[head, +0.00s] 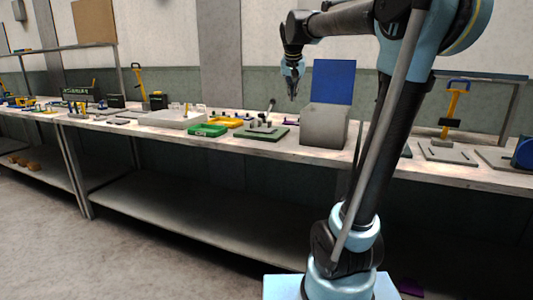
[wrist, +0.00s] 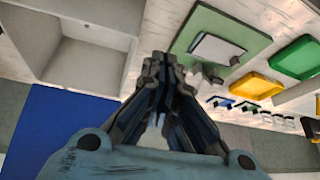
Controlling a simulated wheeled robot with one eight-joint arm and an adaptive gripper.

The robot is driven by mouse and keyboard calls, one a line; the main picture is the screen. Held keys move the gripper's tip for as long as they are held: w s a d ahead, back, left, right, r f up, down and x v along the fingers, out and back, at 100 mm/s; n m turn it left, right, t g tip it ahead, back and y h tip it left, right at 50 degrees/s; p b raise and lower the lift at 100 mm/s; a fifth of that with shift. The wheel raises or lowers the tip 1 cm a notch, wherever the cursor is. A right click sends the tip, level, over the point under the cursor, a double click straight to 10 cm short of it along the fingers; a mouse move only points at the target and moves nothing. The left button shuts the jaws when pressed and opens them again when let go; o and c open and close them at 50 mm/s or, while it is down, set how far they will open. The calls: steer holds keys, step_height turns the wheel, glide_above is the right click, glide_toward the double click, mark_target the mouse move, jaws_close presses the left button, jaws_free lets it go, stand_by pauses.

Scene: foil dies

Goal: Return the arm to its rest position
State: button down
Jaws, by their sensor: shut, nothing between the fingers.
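My arm (head: 385,130) rises from its light-blue base and bends at the top, with its forearm reaching left over the workbench. My gripper (head: 292,95) hangs pointing down above the bench, left of a blue panel and clear of the bench top. In the wrist view my gripper (wrist: 163,62) shows with its fingers together and nothing between them.
The bench (head: 385,172) holds a grey open box (head: 324,126) with the blue panel (head: 333,82) behind, a green plate (head: 264,133), a green tray (head: 207,130) and a yellow tray (head: 229,122). A yellow-handled tool (head: 454,100) stands right of my arm.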

steer(key=s+d+f+n+g, duration=0.1)
steer(key=s+d+f, duration=0.1)
steer(key=s+f, duration=0.9)
steer(key=s+d+f+n+g, duration=0.1)
steer(key=s+d+f, duration=0.2)
steer(key=s+f, duration=0.8)
steer(key=s+d+f+n+g, duration=0.1)
steer(key=s+d+f, duration=0.2)
steer(key=s+f, duration=0.9)
steer(key=shift+s+d+y, duration=0.2)
steer(key=shift+s+y, duration=0.2)
steer(key=shift+s, duration=0.15)
steer(key=shift+f, duration=0.1)
